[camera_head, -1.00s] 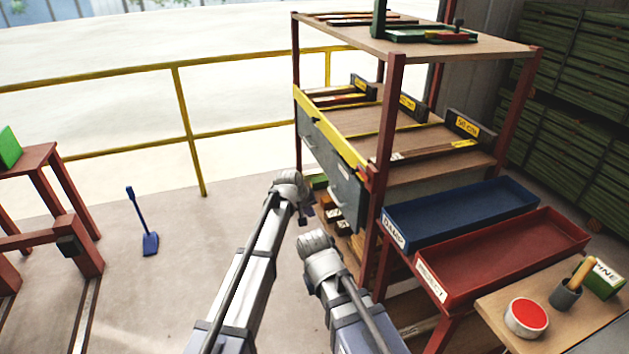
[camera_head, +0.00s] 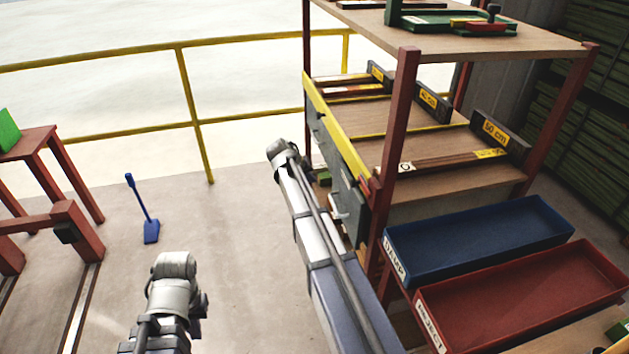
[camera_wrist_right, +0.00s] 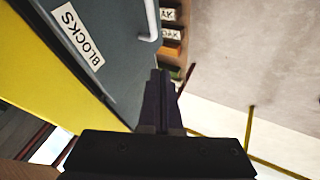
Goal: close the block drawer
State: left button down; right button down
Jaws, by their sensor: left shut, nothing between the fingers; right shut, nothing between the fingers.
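The block drawer (camera_wrist_right: 112,42) shows in the right wrist view as a grey front with a white BLOCKS label and a pale handle. In the head view, a grey drawer front (camera_head: 350,207) hangs under the yellow-edged shelf, partly behind my right arm. How far out it stands is hard to tell. My right gripper (camera_wrist_right: 160,75) is shut and empty, its dark fingers close beside the drawer front; contact is unclear. In the head view its fingers are mostly hidden. My left gripper (camera_head: 200,302) is low at left, away from the rack, its fingertips hidden by the wrist.
The rack's red post (camera_head: 393,140) stands right of the drawer. A blue tray (camera_head: 480,238) and a red tray (camera_head: 520,290) lie at right. A yellow railing (camera_head: 190,110) runs behind.

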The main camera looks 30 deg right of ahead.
jog(key=b, duration=0.8)
send_near(336, 189)
notch_tip(336, 189, down, 4)
jog(key=w+d, duration=0.1)
jog(key=shift+d+r, duration=0.25)
jog(key=shift+d, duration=0.5)
jog(key=shift+s+d, duration=0.2)
jog(key=shift+d, duration=0.6)
jog(key=shift+s+d, duration=0.15)
jog(key=shift+d, duration=0.6)
jog(key=shift+s+d, duration=0.2)
jog(key=shift+d, duration=0.7)
